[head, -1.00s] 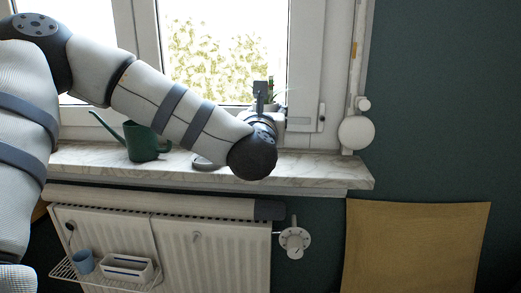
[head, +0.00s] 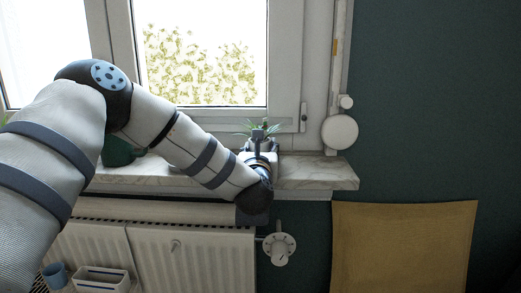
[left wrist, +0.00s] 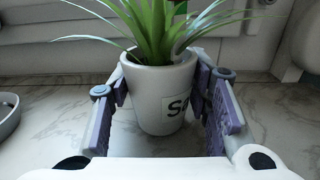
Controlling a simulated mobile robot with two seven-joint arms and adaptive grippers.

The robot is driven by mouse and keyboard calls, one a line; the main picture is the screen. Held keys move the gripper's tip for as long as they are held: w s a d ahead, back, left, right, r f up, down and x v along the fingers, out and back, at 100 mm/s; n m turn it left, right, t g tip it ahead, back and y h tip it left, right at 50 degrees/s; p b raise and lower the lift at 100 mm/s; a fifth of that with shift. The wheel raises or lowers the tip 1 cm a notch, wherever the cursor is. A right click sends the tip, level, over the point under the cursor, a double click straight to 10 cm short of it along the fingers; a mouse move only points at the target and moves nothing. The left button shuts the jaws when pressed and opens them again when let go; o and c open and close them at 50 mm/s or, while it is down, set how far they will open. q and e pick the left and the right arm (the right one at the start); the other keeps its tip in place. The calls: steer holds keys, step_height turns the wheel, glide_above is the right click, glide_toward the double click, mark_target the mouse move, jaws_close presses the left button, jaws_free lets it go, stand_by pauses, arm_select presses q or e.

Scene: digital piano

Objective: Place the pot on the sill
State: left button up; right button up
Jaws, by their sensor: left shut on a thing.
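The pot (left wrist: 160,100) is white with a dark-lettered label and holds a spiky green plant (left wrist: 160,30). In the left wrist view it stands upright between the two fingers of my left gripper (left wrist: 162,92), which is shut on it. In the head view my left gripper (head: 262,142) is over the right part of the marble sill (head: 318,173), and my own arm hides most of the pot; leaves show above. The pot is at the sill, but I cannot tell whether its base touches the marble. My right gripper is not in view.
A green watering can (head: 117,152) stands on the sill to the left, partly behind my arm. A grey dish (left wrist: 8,115) lies left of the pot. The window frame (head: 285,100) rises behind. The sill's right end is clear. A radiator (head: 190,262) is below.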

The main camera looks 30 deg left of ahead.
arm_select(q)
steer(key=o, duration=1.4)
steer(key=shift+f, duration=0.1)
